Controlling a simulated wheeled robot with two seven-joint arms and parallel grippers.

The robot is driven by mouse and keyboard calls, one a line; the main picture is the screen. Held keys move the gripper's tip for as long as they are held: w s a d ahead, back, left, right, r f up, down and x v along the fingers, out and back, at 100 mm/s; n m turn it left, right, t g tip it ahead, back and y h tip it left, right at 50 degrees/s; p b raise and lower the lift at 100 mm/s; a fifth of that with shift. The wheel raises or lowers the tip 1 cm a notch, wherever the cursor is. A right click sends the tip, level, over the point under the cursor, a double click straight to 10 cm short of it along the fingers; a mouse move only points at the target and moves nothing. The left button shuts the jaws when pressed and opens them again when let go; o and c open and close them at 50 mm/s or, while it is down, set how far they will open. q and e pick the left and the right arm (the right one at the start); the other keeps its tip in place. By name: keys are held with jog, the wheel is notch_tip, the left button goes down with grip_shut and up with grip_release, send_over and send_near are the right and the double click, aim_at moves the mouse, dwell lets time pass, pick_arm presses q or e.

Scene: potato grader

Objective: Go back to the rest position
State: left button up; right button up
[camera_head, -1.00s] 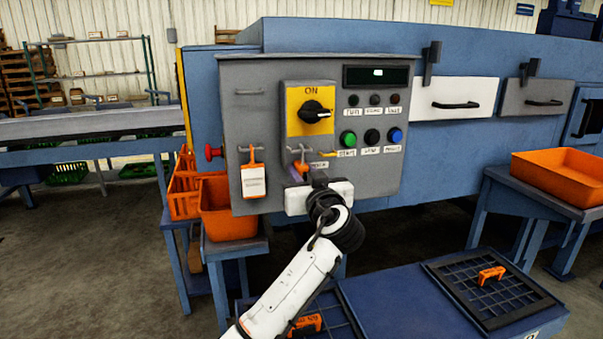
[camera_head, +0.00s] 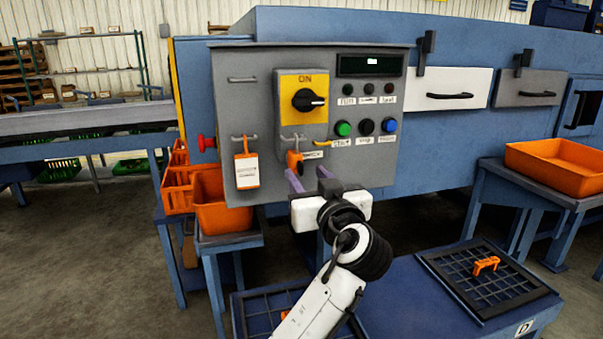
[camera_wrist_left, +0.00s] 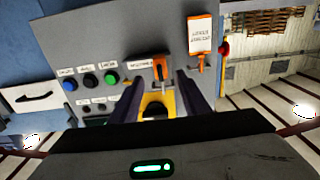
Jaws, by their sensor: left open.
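My left gripper (camera_head: 310,180) is open and empty, just below and in front of the grey control panel (camera_head: 240,110). Its two purplish fingers stand apart and point at the panel. In the left wrist view the fingers (camera_wrist_left: 158,95) frame a small orange item (camera_wrist_left: 160,68) on a hook. In the head view this orange item (camera_head: 294,159) hangs on the panel's lower hook, above the fingertips and apart from them. My right gripper is not in view.
An orange-framed tag (camera_head: 246,170) hangs on the panel's left hook. The black knob (camera_head: 308,100) on its yellow plate points to the right. Orange bins (camera_head: 225,215) stand at left below the panel. An orange tray (camera_head: 556,165) is at right. A blue table (camera_head: 400,290) with dark grids is in front.

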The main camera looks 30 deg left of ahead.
pick_arm(q)
jog(key=shift+s+d, duration=0.4)
jog(key=shift+s, duration=0.05)
jog(key=s+d+f+m+h, duration=0.2)
jog(key=d+f+m+h, duration=0.1)
jog(key=f, duration=0.7)
jog(key=s+d+f+m+h, duration=0.1)
jog(key=d+f+m+h, duration=0.15)
jog(key=f, duration=0.65)
jog(key=s+d+f+m+h, duration=0.2)
jog(key=f+m+h, duration=0.2)
jog(key=f, duration=0.6)
jog(key=s+d+f+m+g+h, duration=0.1)
jog(key=s+d+f+h, duration=0.2)
jog(key=s+f, duration=0.6)
jog(key=s+d+f+m+g+h, duration=0.1)
jog(key=s+d+f, duration=0.4)
jog(key=s, duration=1)
notch_tip(320, 180, down, 4)
jog(key=g+h, duration=0.1)
jog(key=h, duration=0.1)
jog(key=shift+d+h, duration=0.3)
jog(key=shift+h, duration=0.05)
jog(key=shift+r, duration=0.1)
